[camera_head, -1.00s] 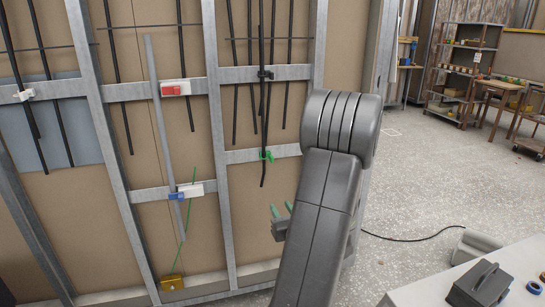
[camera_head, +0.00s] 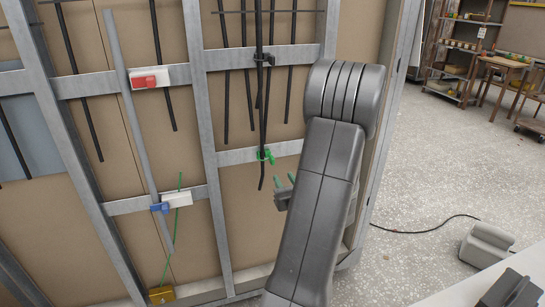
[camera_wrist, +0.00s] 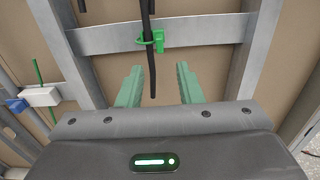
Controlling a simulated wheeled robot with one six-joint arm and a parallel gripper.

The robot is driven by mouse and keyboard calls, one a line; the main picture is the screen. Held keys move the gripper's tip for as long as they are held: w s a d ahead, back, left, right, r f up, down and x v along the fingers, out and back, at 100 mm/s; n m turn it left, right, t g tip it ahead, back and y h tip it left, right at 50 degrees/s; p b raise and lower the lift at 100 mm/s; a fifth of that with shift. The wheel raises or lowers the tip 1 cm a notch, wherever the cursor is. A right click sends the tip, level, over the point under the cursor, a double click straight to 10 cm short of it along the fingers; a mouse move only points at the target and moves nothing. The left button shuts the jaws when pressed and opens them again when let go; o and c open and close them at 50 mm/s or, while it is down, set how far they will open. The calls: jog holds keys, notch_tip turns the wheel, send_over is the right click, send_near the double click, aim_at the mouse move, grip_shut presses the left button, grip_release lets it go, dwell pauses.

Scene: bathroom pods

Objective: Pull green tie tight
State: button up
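The green tie (camera_head: 265,155) is on the middle crossbar of the wall frame, looped around a hanging black cable (camera_head: 263,120). In the wrist view the green tie (camera_wrist: 152,41) sits ahead of my gripper, its green block to the right of the black cable (camera_wrist: 151,70). I cannot tell how tight the loop is. My gripper (camera_wrist: 155,85) is open and empty, with its green fingers apart below the tie. The cable's lower end hangs between the fingers in the picture. In the head view my gripper (camera_head: 285,186) is below and right of the tie, partly hidden by my arm.
A red-and-white clip (camera_head: 149,77) and a blue-and-white clip (camera_head: 171,202) sit on crossbars to the left, along a grey pipe (camera_head: 132,110). A green rod (camera_head: 173,235) runs to a brass block (camera_head: 161,294). Open floor (camera_head: 440,170) lies right, with a cable on it.

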aim_at(273, 162)
jog(key=p+x, duration=0.1)
jog(key=x, duration=1.1)
jog(key=shift+w+a+p, duration=0.1)
jog(key=shift+w+p, duration=0.1)
jog(key=shift+p, duration=0.2)
grip_shut()
